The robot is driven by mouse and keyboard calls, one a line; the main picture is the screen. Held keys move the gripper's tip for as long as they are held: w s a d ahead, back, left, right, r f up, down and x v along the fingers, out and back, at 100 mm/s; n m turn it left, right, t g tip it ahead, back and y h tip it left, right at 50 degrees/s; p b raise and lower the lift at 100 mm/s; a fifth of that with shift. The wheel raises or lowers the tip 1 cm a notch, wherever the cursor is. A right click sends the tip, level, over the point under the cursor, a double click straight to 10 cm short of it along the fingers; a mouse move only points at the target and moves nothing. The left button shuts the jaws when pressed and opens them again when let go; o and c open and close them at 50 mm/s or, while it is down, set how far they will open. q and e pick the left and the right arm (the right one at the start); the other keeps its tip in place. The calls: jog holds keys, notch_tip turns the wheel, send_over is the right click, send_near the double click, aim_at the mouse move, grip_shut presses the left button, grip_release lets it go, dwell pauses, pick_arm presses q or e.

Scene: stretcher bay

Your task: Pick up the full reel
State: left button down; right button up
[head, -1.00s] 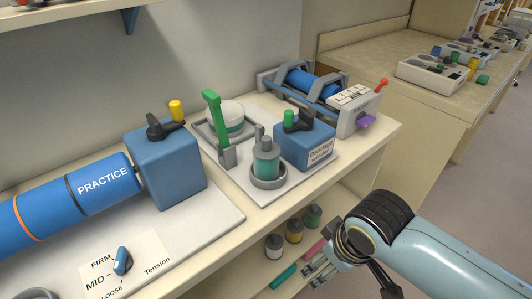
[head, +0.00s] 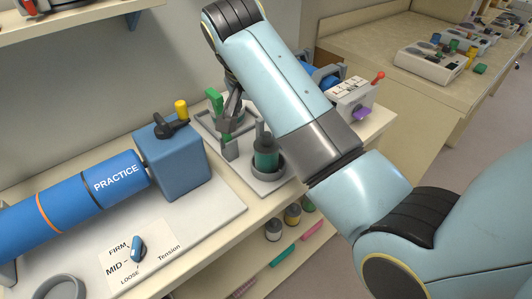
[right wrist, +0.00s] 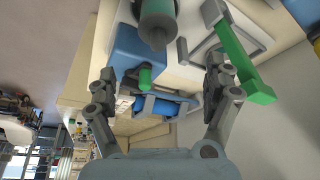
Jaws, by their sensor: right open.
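A teal-wound reel (head: 265,155) with grey ends stands upright in a grey ring holder (head: 268,177) on the white board. I take it for the full reel, but no label shows. In the right wrist view the teal reel (right wrist: 160,15) is at the top edge, beyond the fingers. My right gripper (head: 231,105) is over the back of the board beside the green lever, partly hidden by my arm. In the right wrist view my right gripper (right wrist: 160,68) is open and empty, apart from the reel. My left gripper is not in view.
The green lever (right wrist: 240,62) is close to one right finger. A blue box with a green knob (right wrist: 137,52) lies near the other finger. A blue practice cylinder (head: 85,190) is at left. Several small jars (head: 292,214) stand on the lower shelf.

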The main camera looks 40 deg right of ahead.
aim_at(266, 135)
jog(key=x, duration=0.4)
jog(key=shift+d+f, duration=0.2)
jog(key=shift+f, duration=0.1)
jog(key=p+x, duration=0.2)
jog(key=x, duration=0.2)
jog(key=shift+s+a+f, duration=0.1)
jog(key=shift+s+f, duration=0.05)
jog(key=shift+f, duration=0.55)
jog(key=c, duration=1.7)
jog(key=shift+r, duration=0.1)
